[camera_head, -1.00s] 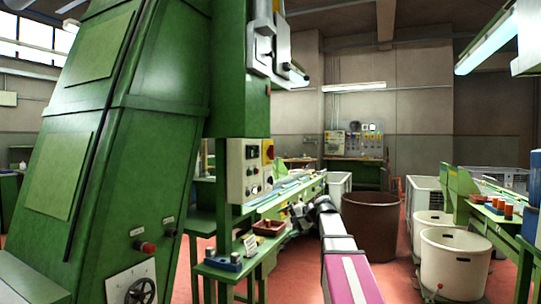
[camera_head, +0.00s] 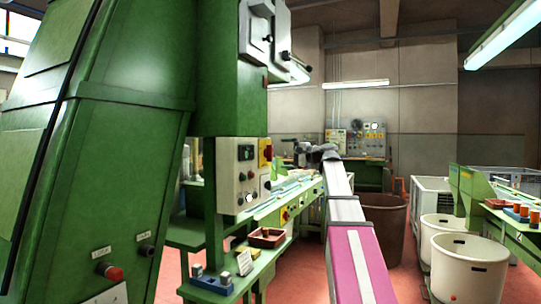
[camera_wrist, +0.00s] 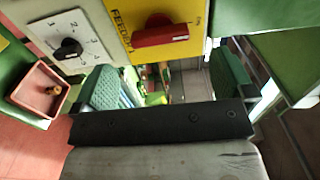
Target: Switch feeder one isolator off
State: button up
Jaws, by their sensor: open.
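In the wrist view, a yellow plate (camera_wrist: 192,52) lettered "FEEDER" carries a red rotary handle (camera_wrist: 160,37). The handle lies roughly level in the picture, across the lettering's direction. The end of the label is hard to read. My gripper (camera_wrist: 165,88) is open and empty, its green pads apart below the plate in the picture, not touching the handle. In the head view, my gripper (camera_head: 303,152) is small at the end of my outstretched arm. Red-on-yellow switches show there on the grey control box (camera_head: 266,152) and the conveyor side (camera_head: 284,215); I cannot tell which matches.
A white dial plate with a black knob (camera_wrist: 68,48) adjoins the yellow plate. A red tray (camera_wrist: 40,88) holding a small cork-coloured piece is at left. In the head view, a green machine (camera_head: 100,170) fills the left; a brown bin (camera_head: 384,224) and white tubs (camera_head: 466,262) stand right.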

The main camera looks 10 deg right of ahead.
aim_at(272, 153)
jog(key=x, duration=0.7)
jog(key=c, duration=0.9)
